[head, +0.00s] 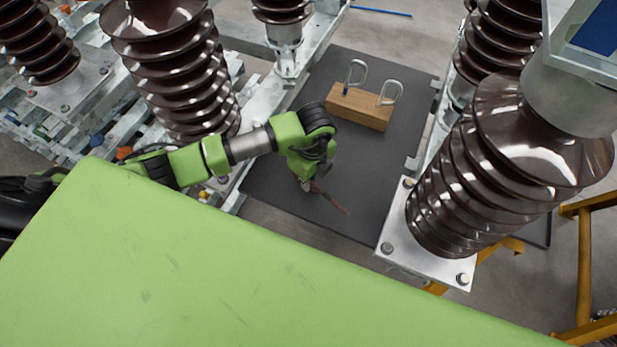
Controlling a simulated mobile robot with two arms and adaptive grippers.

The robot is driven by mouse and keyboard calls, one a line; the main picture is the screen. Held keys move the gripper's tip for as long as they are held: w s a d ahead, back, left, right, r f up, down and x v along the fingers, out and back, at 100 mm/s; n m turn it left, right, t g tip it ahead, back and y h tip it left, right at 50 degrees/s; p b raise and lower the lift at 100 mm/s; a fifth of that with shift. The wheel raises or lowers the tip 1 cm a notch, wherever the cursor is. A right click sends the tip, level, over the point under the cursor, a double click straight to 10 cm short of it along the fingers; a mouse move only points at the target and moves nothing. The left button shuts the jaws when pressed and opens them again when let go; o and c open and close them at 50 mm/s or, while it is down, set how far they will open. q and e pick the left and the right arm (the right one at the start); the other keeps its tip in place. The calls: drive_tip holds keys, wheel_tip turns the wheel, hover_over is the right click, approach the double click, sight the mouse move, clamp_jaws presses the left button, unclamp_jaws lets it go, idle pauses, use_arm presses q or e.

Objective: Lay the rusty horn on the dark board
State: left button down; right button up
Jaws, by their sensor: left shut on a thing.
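The rusty horn (331,201) is a thin reddish-brown piece, seen over the dark board (390,190). My left gripper (308,186) comes in from the left, points down over the board and is shut on one end of the horn. The horn's free end reaches out to the lower right of the gripper. I cannot tell whether the horn touches the board or hangs just above it. The gripper's fingers are small and partly hidden by my wrist. My right gripper is not in view.
A wooden block (360,107) with two metal hooks stands on the board's far part. Large brown ribbed insulators stand on both sides, one at the left (180,75) and one at the right (490,170), on metal frames. The board's middle right is bare.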

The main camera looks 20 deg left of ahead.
use_arm(q)
drive_tip(key=shift+f, duration=0.1)
drive_tip(key=c, duration=2.6)
unclamp_jaws()
drive_tip(key=shift+f, duration=0.1)
drive_tip(key=o, duration=0.4)
drive_tip(key=r, duration=0.3)
drive_tip(key=r+b, duration=0.1)
drive_tip(key=r, duration=0.3)
drive_tip(key=r+b, duration=0.1)
drive_tip(key=r, duration=0.3)
drive_tip(key=shift+s+d+r, duration=0.1)
drive_tip(key=shift+d, duration=0.3)
drive_tip(key=shift+r, duration=0.6)
